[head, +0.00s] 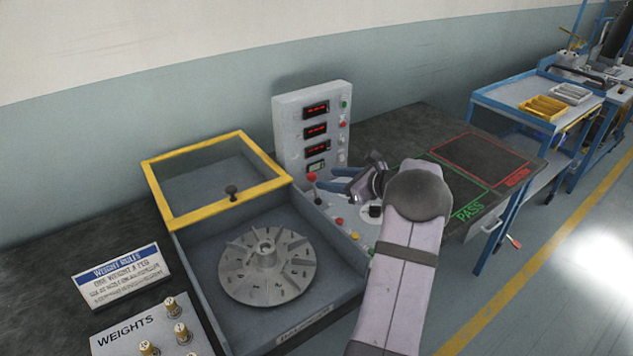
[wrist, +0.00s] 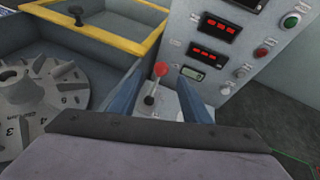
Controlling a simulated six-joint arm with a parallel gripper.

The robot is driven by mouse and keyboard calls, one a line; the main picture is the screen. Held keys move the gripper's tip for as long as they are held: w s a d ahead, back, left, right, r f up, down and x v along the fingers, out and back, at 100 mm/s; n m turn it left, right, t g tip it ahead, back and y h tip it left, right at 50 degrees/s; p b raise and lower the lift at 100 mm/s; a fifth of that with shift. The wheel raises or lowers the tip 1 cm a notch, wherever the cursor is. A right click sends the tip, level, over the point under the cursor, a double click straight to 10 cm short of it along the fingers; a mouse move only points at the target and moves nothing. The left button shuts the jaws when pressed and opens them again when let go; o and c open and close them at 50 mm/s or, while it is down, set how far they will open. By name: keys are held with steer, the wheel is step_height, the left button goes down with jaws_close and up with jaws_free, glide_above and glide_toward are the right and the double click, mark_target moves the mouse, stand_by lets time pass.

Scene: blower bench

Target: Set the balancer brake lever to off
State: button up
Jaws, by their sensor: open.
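The brake lever (head: 312,187) has a red ball knob on a thin stem and rises from the console beside the balancer tub. In the wrist view the lever (wrist: 159,74) stands roughly upright, between the two blue fingers as seen from the wrist. My gripper (head: 340,180) is open, its blue fingers just right of the lever in the head view. In the wrist view my gripper (wrist: 162,95) shows a gap on both sides of the knob, with no contact visible. I cannot read any off marking near the lever.
The panel (head: 312,135) with red displays and buttons stands behind the lever. A weights board (head: 150,335) lies at front left. A green PASS area (head: 470,207) is at right.

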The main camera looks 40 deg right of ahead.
mark_target(315, 176)
steer(key=shift+p+x, duration=1.2)
steer(key=shift+x, duration=2.4)
steer(key=shift+d, duration=0.15)
jaws_close()
